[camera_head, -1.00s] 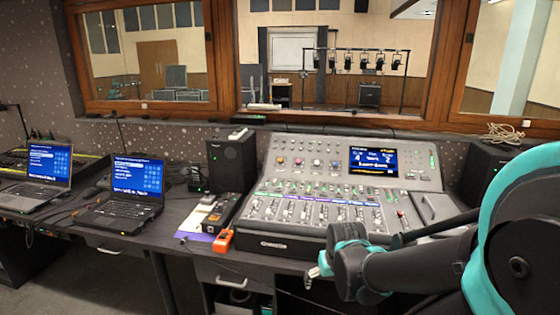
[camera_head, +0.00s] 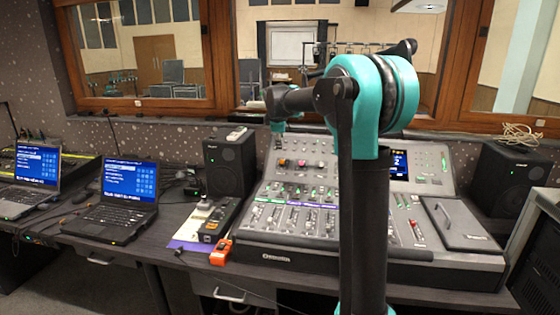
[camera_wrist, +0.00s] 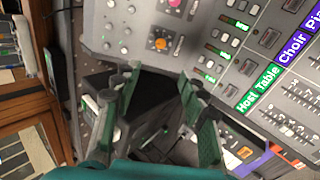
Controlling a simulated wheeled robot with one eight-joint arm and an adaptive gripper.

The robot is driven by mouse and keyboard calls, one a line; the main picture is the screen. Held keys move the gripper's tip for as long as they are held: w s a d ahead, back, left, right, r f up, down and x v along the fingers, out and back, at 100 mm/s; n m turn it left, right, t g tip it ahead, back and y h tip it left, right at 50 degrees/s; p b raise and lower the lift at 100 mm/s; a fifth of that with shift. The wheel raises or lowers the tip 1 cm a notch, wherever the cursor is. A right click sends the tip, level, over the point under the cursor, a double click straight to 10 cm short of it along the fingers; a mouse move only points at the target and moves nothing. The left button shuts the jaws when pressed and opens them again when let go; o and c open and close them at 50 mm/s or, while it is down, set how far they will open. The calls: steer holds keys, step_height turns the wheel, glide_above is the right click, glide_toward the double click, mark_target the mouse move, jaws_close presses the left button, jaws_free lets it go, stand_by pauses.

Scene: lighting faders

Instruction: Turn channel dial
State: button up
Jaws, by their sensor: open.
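The mixing console (camera_head: 290,249) stands on the desk, with a row of coloured dials on its sloped upper panel. An orange dial (camera_wrist: 160,44) and a pink dial (camera_wrist: 175,3) show in the wrist view, above strips labelled Host, Table and Choir. In the head view the orange dial (camera_head: 283,162) is small. My gripper (camera_wrist: 157,82) is open and empty, its fingers near the console's upper left edge and apart from the dials. In the head view my gripper (camera_head: 278,124) is small above the panel's top left, and my arm hides part of the console.
A black speaker (camera_head: 230,165) stands left of the console and another speaker (camera_head: 514,180) right of it. An orange device (camera_head: 221,252) lies at the desk front. Two laptops (camera_head: 130,180) are on the left. The window frame (camera_head: 225,60) rises behind.

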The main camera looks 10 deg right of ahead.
mark_target(282, 161)
steer(key=x, duration=1.7)
steer(key=shift+f, duration=0.15)
jaws_close()
